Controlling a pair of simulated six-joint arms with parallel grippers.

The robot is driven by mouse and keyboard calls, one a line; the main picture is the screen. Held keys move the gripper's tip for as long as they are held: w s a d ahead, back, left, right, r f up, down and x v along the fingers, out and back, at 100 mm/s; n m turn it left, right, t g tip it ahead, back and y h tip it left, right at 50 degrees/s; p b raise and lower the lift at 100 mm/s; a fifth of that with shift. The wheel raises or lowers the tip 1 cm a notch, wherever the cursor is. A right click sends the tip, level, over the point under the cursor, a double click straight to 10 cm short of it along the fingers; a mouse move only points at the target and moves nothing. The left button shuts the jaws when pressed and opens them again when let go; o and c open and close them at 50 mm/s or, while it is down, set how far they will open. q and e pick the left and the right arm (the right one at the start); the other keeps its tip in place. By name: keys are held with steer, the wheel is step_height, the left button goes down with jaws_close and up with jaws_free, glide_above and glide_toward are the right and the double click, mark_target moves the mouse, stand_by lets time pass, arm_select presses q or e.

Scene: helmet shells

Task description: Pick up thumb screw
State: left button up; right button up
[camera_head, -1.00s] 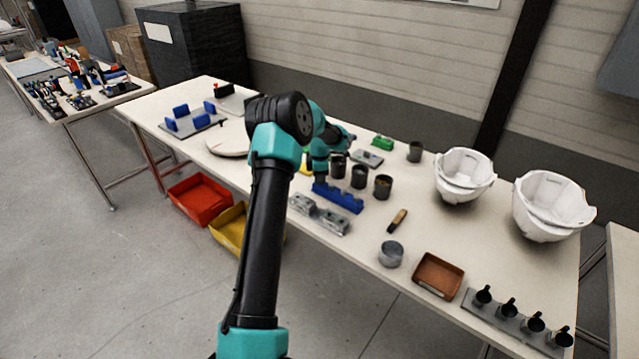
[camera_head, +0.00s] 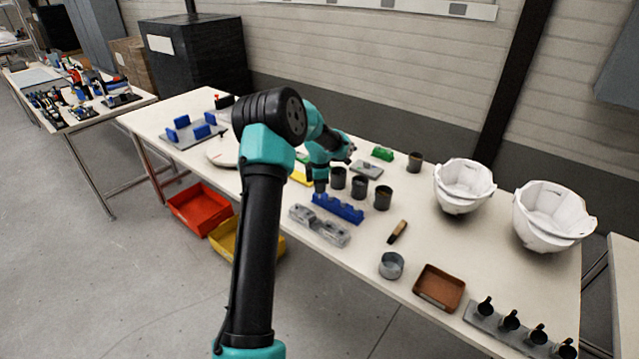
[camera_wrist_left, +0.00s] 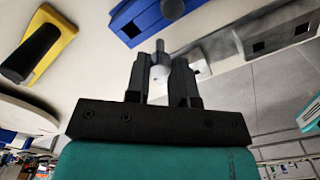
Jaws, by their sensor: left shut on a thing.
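My left gripper (camera_head: 320,188) is over the left end of the blue rack (camera_head: 340,209) in the head view. In the left wrist view the gripper (camera_wrist_left: 160,80) is shut on a small thumb screw (camera_wrist_left: 160,50), whose grey shank sticks out past the fingertips, with a pale part between the fingers. The blue rack (camera_wrist_left: 136,26) is beyond the fingertips, apart from the held screw in the picture. A round grey piece (camera_wrist_left: 172,8) shows at the rack. My right gripper is in neither view.
Grey metal blocks (camera_head: 320,226) lie in front of the rack. Dark cups (camera_head: 359,186) stand behind it. A brown tray (camera_head: 439,287), a grey round tin (camera_head: 391,265) and white helmet shells (camera_head: 463,185) are to the right. A yellow piece with a black handle (camera_wrist_left: 42,45) lies left in the wrist view.

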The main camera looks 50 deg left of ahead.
arm_select(q)
steer(key=s+d+r, duration=0.1)
steer(key=s+d, duration=0.7)
steer(key=d, duration=0.1)
steer(key=shift+s+d, duration=0.15)
steer(key=shift+d, duration=0.05)
steer(key=shift+r, duration=0.2)
steer(key=shift+r, duration=2.4)
